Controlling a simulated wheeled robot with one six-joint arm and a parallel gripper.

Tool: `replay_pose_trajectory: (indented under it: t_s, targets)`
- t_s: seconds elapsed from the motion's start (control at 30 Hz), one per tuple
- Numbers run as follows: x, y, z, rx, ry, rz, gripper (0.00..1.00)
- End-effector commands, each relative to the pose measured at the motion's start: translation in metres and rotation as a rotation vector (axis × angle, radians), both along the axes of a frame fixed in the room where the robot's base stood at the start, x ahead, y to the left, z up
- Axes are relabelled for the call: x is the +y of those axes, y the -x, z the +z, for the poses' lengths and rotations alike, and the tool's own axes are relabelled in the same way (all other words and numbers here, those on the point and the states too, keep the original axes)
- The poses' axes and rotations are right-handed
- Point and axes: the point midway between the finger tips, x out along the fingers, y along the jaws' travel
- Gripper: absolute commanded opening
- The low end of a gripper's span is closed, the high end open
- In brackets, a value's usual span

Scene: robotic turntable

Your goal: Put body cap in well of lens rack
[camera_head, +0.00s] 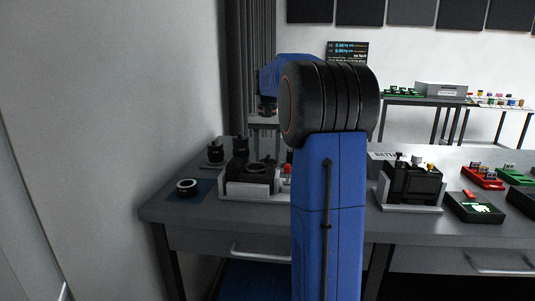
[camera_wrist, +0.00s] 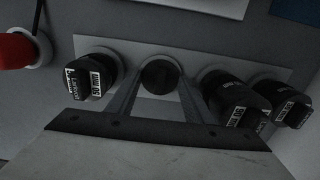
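In the wrist view the lens rack (camera_wrist: 95,43) is a pale plate with a row of round wells. Black lenses with white labels stand in it: one at left (camera_wrist: 92,75) and two at right, a nearer one (camera_wrist: 232,95) and a farther one (camera_wrist: 285,102). Between them a round dark body cap (camera_wrist: 160,76) sits at a well position, with a pale rim just below it. My gripper (camera_wrist: 161,80) has one finger on each side of the cap, its tips against the edges. How deep the cap sits is not visible. In the head view my arm hides the gripper's fingers.
A red knob (camera_wrist: 17,50) is left of the rack. In the head view a grey bench (camera_head: 255,218) carries a black device in a white cradle (camera_head: 248,185), a ring on a blue mat (camera_head: 187,187), another black device (camera_head: 412,183) and coloured trays (camera_head: 481,178).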

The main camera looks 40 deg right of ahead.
Motion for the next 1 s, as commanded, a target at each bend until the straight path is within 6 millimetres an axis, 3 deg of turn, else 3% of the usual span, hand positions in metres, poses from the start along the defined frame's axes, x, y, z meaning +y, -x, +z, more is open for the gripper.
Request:
replay_pose_trajectory:
  t_s: [0.03,0.1,0.5,0.67,1.0]
  targets:
    - [0.000,0.000,0.000,0.000,0.000,0.000,0.58]
    - [0.000,0.000,0.000,0.000,0.000,0.000,0.68]
    - [0.000,-0.001,0.008,-0.002,0.001,0.000,0.68]
    - [0.000,-0.001,0.032,-0.003,0.002,0.000,0.68]
    - [-0.001,-0.001,0.099,-0.003,0.002,0.000,0.68]
